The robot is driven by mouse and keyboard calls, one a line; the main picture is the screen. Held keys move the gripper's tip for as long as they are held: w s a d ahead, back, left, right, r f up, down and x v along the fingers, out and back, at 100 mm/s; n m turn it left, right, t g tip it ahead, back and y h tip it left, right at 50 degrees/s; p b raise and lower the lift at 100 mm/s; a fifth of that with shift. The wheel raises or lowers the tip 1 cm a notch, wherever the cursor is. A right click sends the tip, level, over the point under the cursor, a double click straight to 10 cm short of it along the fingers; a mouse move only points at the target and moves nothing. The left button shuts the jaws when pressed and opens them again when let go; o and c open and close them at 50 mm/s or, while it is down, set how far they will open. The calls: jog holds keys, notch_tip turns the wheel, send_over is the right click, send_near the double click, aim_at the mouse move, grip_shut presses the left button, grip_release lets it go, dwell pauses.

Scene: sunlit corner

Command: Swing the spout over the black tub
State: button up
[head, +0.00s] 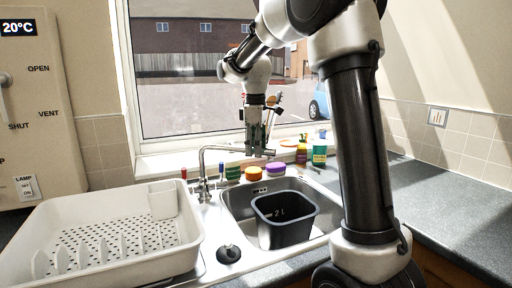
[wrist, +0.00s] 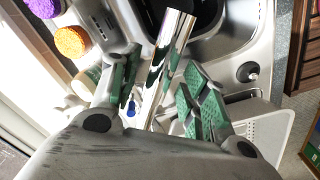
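The chrome spout (head: 228,149) rises from the tap behind the sink and reaches right, its end near the back of the black tub in the head view. The black tub (head: 284,232), marked 2 L, stands upright in the right-hand sink bowl; part of it shows at the top of the wrist view (wrist: 208,14). My gripper (head: 258,151) points down at the spout's outer part. In the wrist view my gripper (wrist: 160,88) is open, its green-padded fingers on either side of the spout (wrist: 168,52), with a visible gap at the right finger.
A white dish rack (head: 110,262) fills the left of the counter. A black plug (head: 228,254) lies left of the bowl. The right worktop (head: 455,205) is clear.

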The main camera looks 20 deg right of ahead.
notch_tip(320, 180, up, 12)
jog(key=shift+s+a, duration=0.15)
jog(key=shift+s, duration=0.05)
dwell(0.4)
notch_tip(320, 180, down, 4)
jog(key=m, duration=0.3)
jog(key=s+f+m+t, duration=0.1)
jog(key=s+f+m, duration=0.1)
jog(key=s, duration=0.7)
jog(key=s+d+f+m+t, duration=0.1)
jog(key=s+f, duration=0.3)
jog(key=s, duration=0.6)
jog(key=s+d+f+m+t, duration=0.1)
jog(key=s+m, duration=0.3)
jog(key=s, duration=0.6)
jog(key=shift+s+d+f+t, duration=0.2)
jog(key=shift+f+t, duration=0.3)
jog(key=shift+f, duration=0.4)
